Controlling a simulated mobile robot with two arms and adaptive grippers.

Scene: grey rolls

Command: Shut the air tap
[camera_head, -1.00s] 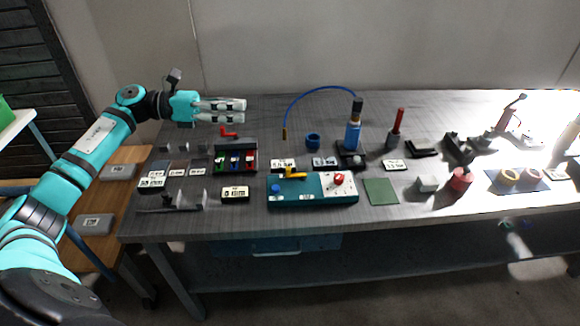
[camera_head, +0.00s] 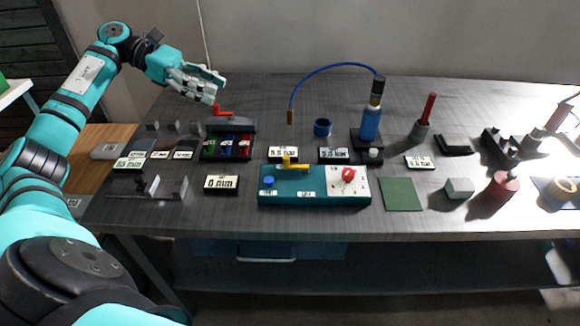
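A teal and white block (camera_head: 314,198) sits at the front middle of the bench. It carries a yellow lever (camera_head: 291,165), a blue knob (camera_head: 268,181) and a red round knob (camera_head: 348,174). A separate red lever (camera_head: 222,111) stands at the dark rack behind and left of the block. I cannot tell from labels which is the air tap. My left gripper (camera_head: 217,89) is open and empty, above the bench, just behind and above the red lever in the picture. It looks apart from it. My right gripper is not in view.
A blue cylinder (camera_head: 370,122) with a blue hose (camera_head: 328,68) stands behind the block. A blue ring (camera_head: 322,127), a red-handled tool (camera_head: 427,108), a green mat (camera_head: 401,194) and several label plates surround it. The bench's back strip is mostly clear.

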